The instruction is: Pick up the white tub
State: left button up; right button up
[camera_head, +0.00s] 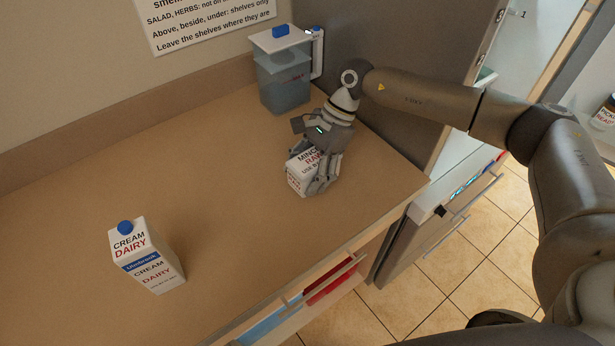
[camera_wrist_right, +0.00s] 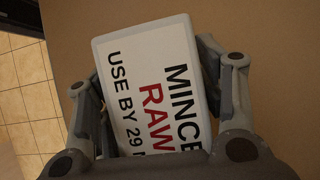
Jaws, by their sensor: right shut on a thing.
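The white tub (camera_head: 297,177) stands on the brown counter near its right end, with a label reading "MINCE RAW, USE BY 29". In the right wrist view the tub's labelled top (camera_wrist_right: 145,90) fills the space between the fingers. My right gripper (camera_head: 322,176) is shut on the tub, one finger on each side. In the right wrist view the gripper (camera_wrist_right: 160,110) hides the tub's near end. I cannot tell whether the tub touches the counter or is slightly above it. My left gripper is not in view.
A cream carton (camera_head: 147,258) stands at the front left of the counter. A clear jug with a white lid (camera_head: 284,75) stands at the back by the grey fridge side. A partly open drawer (camera_head: 325,285) is below the front edge.

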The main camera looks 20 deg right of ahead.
jog(key=s+d+r+b, duration=0.5)
jog(key=s+d+r, duration=0.3)
jog(key=d+r, duration=0.3)
jog(key=shift+d, duration=0.25)
jog(key=shift+s+a+f+n, duration=0.2)
jog(key=shift+a+f+n, duration=0.05)
jog(key=shift+f+n, duration=0.15)
jog(key=s+a+f+n+g+h, duration=0.1)
jog(key=f+n, duration=0.2)
jog(key=n, duration=0.1)
jog(key=s+a+f+n+g+h, duration=0.1)
jog(key=s+a+f+n+h, duration=0.1)
jog(key=f+n, duration=0.1)
jog(key=s+a+f+n+g+h, duration=0.1)
jog(key=a+f+n+g+h, duration=0.1)
jog(key=f+n, duration=0.2)
jog(key=shift+s+a+n, duration=0.2)
jog(key=shift+s+n, duration=0.1)
jog(key=shift+n, duration=0.4)
jog(key=shift+s+f+n+h, duration=0.15)
jog(key=shift+f+n+h, duration=0.15)
jog(key=shift+n, duration=0.1)
